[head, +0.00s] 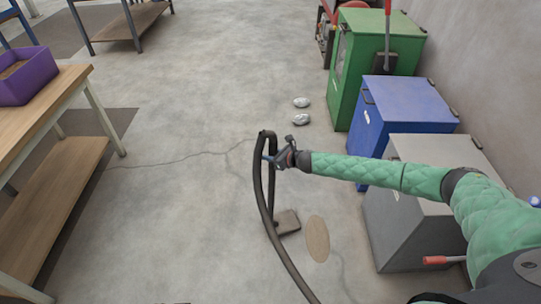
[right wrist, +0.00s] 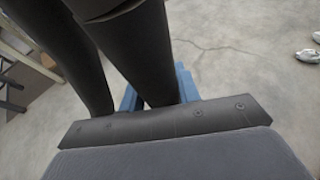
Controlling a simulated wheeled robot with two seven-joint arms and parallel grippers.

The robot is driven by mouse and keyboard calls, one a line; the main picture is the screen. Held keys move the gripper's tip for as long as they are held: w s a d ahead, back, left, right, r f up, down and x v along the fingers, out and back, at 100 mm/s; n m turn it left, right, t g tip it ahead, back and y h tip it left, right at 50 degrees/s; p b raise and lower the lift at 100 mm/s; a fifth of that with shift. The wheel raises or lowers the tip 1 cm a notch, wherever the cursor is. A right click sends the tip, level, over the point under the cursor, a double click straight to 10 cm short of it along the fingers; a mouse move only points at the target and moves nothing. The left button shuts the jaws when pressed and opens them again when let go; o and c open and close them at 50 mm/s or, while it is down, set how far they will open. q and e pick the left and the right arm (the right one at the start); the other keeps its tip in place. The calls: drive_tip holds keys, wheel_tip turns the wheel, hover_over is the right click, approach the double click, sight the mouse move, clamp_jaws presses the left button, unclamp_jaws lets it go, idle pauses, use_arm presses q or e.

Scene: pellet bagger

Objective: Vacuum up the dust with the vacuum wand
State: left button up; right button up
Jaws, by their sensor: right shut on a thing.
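My right gripper (head: 270,157) is shut on the dark vacuum wand (head: 271,190) near its top. The wand stands nearly upright, with its flat floor head (head: 287,222) low at the floor, and a dark hose (head: 259,190) loops from its top down toward the bottom of the head view. A tan oval patch of dust (head: 318,239) lies on the floor just right of the floor head, apart from it in the picture. In the right wrist view the wand (right wrist: 150,50) passes between the blue fingers. My left gripper is not in view.
Green (head: 375,60), blue (head: 410,105) and grey (head: 405,225) cabinets line the right wall. Two crumpled silvery pieces (head: 301,102) lie on the floor ahead. A wooden workbench (head: 45,110) with a purple bin (head: 25,75) stands at left. The middle floor is clear.

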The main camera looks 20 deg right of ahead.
drive_tip(key=shift+d, duration=0.4)
use_arm(q)
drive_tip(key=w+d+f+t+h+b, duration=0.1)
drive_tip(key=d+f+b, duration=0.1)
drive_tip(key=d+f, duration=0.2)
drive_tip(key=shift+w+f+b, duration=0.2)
drive_tip(key=shift+b, duration=0.1)
use_arm(e)
drive_tip(key=w+d, duration=0.1)
drive_tip(key=d, duration=1.4)
drive_tip(key=shift+w, duration=0.1)
